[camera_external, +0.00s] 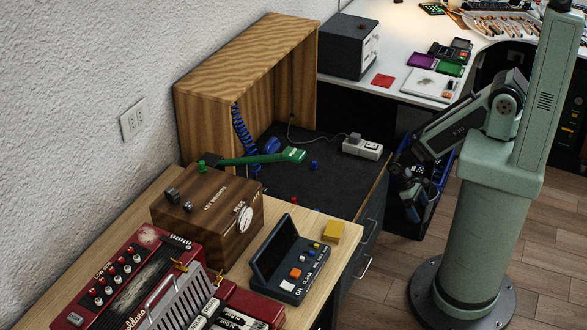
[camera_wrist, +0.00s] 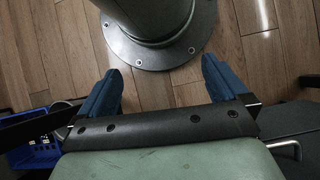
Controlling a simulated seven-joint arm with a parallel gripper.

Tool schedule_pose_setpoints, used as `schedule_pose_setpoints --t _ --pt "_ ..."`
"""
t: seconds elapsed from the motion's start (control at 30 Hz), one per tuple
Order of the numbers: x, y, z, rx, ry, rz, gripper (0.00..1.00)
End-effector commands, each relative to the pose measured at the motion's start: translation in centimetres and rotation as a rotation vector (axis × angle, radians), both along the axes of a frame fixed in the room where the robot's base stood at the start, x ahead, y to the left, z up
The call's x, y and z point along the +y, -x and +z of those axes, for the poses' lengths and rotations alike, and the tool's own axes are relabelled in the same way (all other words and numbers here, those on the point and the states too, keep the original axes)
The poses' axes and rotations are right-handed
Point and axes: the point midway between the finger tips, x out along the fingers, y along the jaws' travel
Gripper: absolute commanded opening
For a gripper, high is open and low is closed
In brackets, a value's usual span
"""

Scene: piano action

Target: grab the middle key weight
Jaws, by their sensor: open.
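A brown wooden box (camera_external: 207,215), whose lettering appears to read "KEY WEIGHTS", stands on the light wooden bench top. It has a round dial (camera_external: 244,217) on its side. Small dark pieces (camera_external: 172,195) sit on its top; I cannot tell whether they are key weights or which is the middle one. My gripper (camera_external: 413,200) hangs low beside my base, to the right of the bench and well away from the box. In the wrist view my gripper (camera_wrist: 161,72) has its two blue fingers spread wide, with nothing between them.
A green lever (camera_external: 262,158) lies above a dark surface beside a wooden cabinet (camera_external: 250,90). A blue crate (camera_wrist: 38,150) is near my gripper.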

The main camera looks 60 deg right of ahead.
Motion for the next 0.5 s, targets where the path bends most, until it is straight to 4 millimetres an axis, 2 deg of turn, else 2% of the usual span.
schedule_pose_setpoints --t 0.1,0.27,0.5 --pt "-0.8 1.5 -0.6 0.002 -0.017 0.043 1.0" --pt "-1.2 2.1 -0.9 0.0 -0.026 0.069 1.0" --pt "-1.2 2.1 -1.0 -0.001 -0.028 0.072 0.8"
